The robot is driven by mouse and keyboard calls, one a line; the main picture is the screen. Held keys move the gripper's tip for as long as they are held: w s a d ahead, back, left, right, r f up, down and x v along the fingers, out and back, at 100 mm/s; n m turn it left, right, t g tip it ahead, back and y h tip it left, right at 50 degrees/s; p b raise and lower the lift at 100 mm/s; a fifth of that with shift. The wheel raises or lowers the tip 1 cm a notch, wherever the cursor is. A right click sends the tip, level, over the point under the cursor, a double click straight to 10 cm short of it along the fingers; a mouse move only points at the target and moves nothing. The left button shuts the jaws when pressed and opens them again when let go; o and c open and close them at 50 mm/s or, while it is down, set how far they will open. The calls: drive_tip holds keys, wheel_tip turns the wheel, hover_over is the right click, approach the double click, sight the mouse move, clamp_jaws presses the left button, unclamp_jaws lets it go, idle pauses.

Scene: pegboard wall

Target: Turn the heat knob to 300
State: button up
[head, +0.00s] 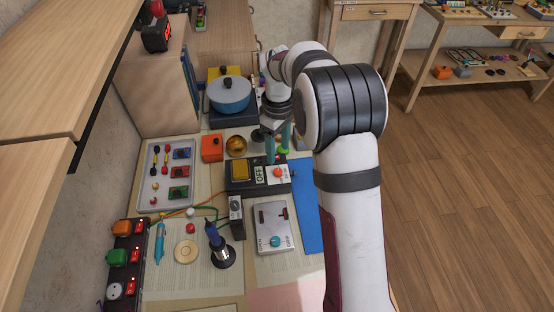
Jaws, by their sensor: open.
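My gripper (277,149) points down with its teal fingers apart, just behind an orange-red knob (278,172) in the picture. I cannot tell whether the fingers touch anything. The knob sits on a black box (231,187) with a yellow block on top and an OFF label. A teal knob (275,241) sits on a light grey panel in front. No 300 mark is readable, and I cannot tell which knob is the heat knob.
A blue strip (305,205) lies right of the black box. A blue-handled tool (217,242) stands in front. A white tray of parts (149,186) is at left, with an orange block (212,148) and brass ball (236,146) nearby. My arm covers the table's right side.

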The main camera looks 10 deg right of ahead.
sight(278, 170)
wheel_tip(278, 170, down, 8)
drive_tip(key=shift+r, duration=0.1)
clamp_jaws()
idle(0.4)
